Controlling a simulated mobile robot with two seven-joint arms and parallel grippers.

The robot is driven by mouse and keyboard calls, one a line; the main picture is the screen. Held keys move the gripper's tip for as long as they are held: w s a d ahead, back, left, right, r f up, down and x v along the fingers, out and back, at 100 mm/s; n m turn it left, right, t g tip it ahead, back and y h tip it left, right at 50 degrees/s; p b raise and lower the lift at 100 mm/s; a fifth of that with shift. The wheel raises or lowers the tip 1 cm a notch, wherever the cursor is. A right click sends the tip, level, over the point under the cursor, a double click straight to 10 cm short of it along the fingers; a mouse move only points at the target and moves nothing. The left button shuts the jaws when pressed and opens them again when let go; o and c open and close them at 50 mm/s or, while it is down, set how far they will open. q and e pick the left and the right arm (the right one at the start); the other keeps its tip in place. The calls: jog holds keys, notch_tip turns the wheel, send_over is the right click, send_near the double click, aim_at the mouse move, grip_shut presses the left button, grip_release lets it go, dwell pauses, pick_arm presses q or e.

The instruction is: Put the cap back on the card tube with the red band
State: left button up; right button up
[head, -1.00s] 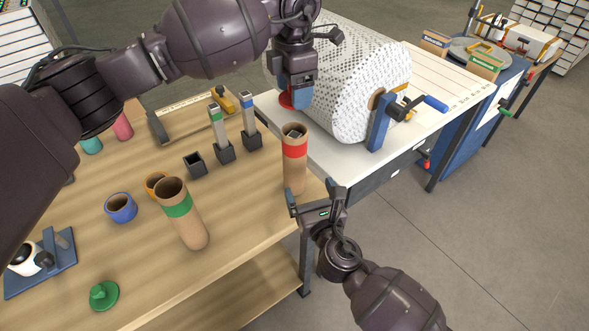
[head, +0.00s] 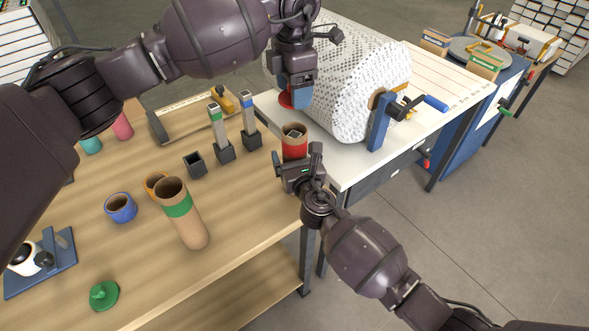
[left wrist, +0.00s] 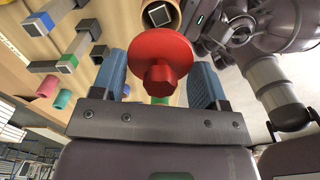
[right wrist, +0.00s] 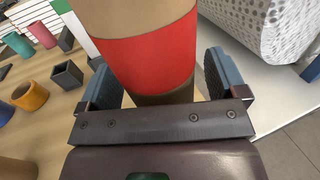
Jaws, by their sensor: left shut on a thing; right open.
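The card tube with the red band (head: 294,143) stands upright near the right end of the wooden table. Its top is open and a grey square-ended thing shows inside. The red cap (left wrist: 160,55) is in my left gripper (left wrist: 165,80), shut on its knob. In the head view the red cap (head: 285,99) shows beside the left gripper (head: 299,97), above and behind the tube's mouth. My right gripper (head: 298,172) is open at the tube.
A green-banded tube (head: 182,215) stands on the wooden table (head: 235,215), with a green cap (head: 104,295) nearer the front. Two upright tools in dark holders (head: 225,152) stand behind. A white perforated drum (head: 345,95) is close to the right of the left gripper.

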jog(key=c, duration=1.4)
pick_arm(q)
jog(key=shift+f, duration=2.5)
pick_arm(e)
jog(key=shift+o, duration=0.2)
pick_arm(q)
jog(key=shift+f, duration=0.1)
jog(key=shift+f, duration=0.8)
jog(key=shift+f, duration=0.6)
jog(key=o, duration=1)
jog(key=shift+c, duration=0.2)
jog(key=shift+r, duration=0.1)
